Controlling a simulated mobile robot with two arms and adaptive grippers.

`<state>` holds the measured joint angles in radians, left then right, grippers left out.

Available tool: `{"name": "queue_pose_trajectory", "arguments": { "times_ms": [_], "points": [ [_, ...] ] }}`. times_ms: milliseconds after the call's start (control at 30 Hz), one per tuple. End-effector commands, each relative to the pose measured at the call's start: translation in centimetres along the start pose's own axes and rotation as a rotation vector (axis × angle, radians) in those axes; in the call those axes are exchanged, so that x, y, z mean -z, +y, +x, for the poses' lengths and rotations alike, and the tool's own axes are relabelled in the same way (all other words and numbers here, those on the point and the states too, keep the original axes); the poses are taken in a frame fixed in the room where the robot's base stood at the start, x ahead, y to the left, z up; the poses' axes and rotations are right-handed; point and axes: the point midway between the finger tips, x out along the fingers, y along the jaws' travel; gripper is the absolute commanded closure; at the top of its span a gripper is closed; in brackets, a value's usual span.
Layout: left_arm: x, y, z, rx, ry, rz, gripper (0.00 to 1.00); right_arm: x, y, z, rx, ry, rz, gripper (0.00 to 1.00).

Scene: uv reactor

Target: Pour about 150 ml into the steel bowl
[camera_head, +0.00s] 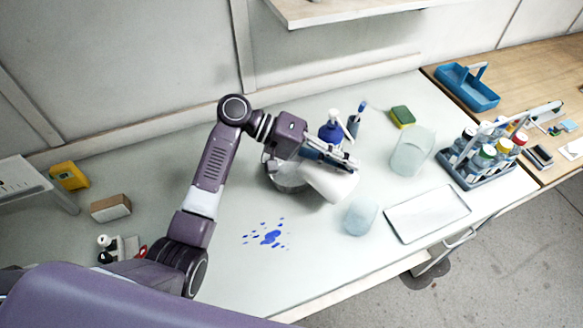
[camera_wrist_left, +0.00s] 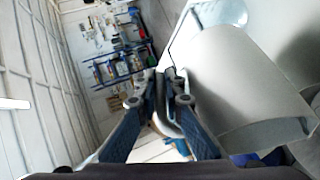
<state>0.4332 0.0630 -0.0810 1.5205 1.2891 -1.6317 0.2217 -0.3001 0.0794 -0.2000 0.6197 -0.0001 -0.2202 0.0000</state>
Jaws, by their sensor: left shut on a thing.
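My left gripper (camera_head: 343,160) is shut on the handle of a white jug (camera_head: 332,184). The jug is tipped well over on its side, above the worktop. The steel bowl (camera_head: 287,180) sits on the worktop below and left of the jug, partly hidden by the gripper and the jug. In the left wrist view, the fingers (camera_wrist_left: 174,88) close around the handle, and the jug's smooth pale body (camera_wrist_left: 245,85) fills the right side. I cannot see a stream or the liquid level, and the bowl's inside is hidden. My right gripper is not in view.
A clear beaker (camera_head: 361,216) and a larger clear container (camera_head: 412,152) stand right of the jug. A blue bottle (camera_head: 331,130) is behind it. A white tray (camera_head: 427,213) and bottle rack (camera_head: 484,155) lie farther right. Blue spots (camera_head: 271,238) mark the front worktop.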

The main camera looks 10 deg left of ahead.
Motion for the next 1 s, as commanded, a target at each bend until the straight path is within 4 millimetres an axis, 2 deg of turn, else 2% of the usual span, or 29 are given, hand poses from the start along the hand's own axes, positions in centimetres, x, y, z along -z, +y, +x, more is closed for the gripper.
{"name": "queue_pose_trajectory", "arguments": {
  "times_ms": [67,1000],
  "points": [
    [0.12,-0.13,-0.10,-0.020,0.002,-0.006,1.00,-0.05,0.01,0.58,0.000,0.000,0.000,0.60],
    [0.31,-0.09,-0.64,-0.070,0.001,-0.026,1.00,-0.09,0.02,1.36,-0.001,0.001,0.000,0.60]
  ]
}}
